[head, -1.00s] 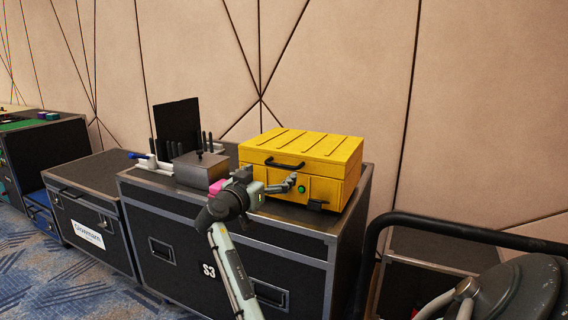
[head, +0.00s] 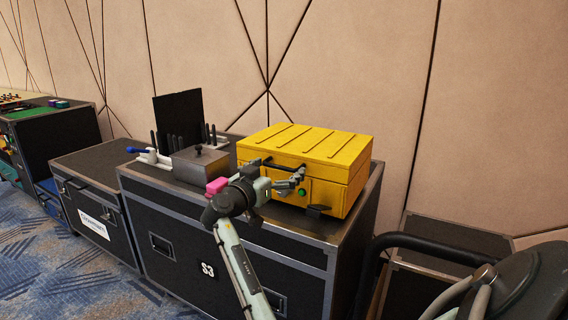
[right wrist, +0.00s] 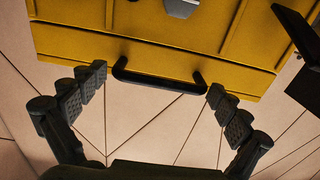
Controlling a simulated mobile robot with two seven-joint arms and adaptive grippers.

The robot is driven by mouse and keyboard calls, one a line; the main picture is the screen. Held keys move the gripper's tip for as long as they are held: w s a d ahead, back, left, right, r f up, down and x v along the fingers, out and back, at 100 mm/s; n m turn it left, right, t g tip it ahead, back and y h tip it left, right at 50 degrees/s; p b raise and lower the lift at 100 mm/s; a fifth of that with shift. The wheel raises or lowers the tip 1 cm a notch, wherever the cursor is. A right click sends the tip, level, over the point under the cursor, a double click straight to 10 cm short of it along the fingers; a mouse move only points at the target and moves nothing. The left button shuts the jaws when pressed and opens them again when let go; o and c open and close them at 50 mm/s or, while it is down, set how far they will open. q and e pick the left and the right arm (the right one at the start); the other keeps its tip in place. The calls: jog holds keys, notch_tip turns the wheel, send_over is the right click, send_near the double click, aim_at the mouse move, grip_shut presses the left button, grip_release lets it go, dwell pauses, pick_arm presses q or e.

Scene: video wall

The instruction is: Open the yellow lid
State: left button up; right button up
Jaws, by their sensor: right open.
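The yellow box (head: 306,160) stands shut on a black flight case. Its ribbed yellow lid (head: 305,141) lies flat on top, with a black bar handle (head: 272,163) on the front. A green button (head: 302,192) and a black latch (head: 318,210) sit below. My right gripper (head: 291,180) is open in front of the box, at about handle height. In the right wrist view the handle (right wrist: 160,82) shows between the two spread fingers of my gripper (right wrist: 158,100); I see no finger closed on it. My left gripper is out of view.
On the flight case (head: 180,244), left of the box, are a grey metal box (head: 200,165), a pink block (head: 216,186) and a black upright panel (head: 178,118). A lower case (head: 90,190) stands left. A black rail (head: 440,240) is at right.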

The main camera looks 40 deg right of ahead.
jog(key=shift+d, duration=0.15)
jog(key=c, duration=1.3)
jog(key=shift+r, duration=0.1)
